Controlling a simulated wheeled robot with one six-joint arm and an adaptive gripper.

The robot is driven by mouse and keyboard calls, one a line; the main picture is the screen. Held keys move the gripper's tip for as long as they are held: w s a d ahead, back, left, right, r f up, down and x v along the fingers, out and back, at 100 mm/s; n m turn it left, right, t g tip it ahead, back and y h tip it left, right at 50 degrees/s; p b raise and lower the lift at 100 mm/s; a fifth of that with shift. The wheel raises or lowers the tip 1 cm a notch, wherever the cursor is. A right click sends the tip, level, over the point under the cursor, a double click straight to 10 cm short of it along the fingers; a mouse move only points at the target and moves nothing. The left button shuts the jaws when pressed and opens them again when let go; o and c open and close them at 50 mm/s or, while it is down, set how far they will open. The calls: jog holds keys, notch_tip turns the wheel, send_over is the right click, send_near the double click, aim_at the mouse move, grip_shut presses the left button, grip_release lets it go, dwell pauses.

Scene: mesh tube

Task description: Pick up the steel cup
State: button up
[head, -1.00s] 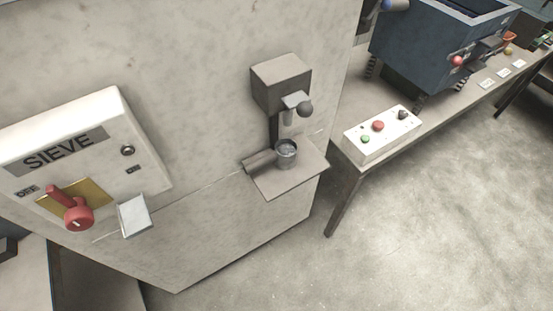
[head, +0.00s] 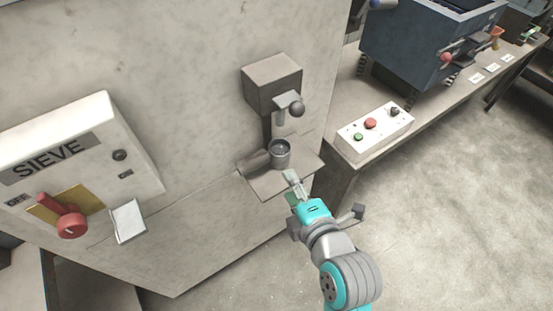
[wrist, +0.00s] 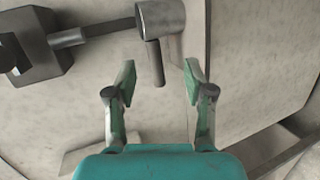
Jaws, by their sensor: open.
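The steel cup (head: 280,154) stands upright on the small shelf (head: 268,186) under the wall-mounted dispenser (head: 272,85). My gripper (head: 292,182) is in front of the cup, just below and right of it in the head view, its fingers pointing at it. In the wrist view the two green-padded fingers (wrist: 159,78) are apart with nothing held between them.
The dispenser's round-knobbed lever (head: 297,108) hangs just above the cup. A SIEVE switch panel (head: 105,150) with a red lever is on the left. A bench with a button box (head: 374,132) and a blue machine (head: 425,50) stands right. Floor is clear at right.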

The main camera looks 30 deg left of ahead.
aim_at(267, 161)
jog(key=shift+n+g, duration=0.3)
jog(key=shift+n, duration=0.6)
jog(key=a, duration=0.2)
jog(key=w+a, duration=0.1)
jog(key=a, duration=0.1)
jog(key=w+a, duration=0.1)
jog(key=a, duration=0.1)
jog(key=shift+w+a+f, duration=0.15)
jog(key=shift+w+a, duration=0.1)
jog(key=shift+a, duration=0.05)
jog(key=shift+f+x, duration=0.2)
jog(key=shift+x, duration=2.4)
jog(key=shift+s, duration=0.1)
jog(key=shift+c, duration=0.2)
grip_shut()
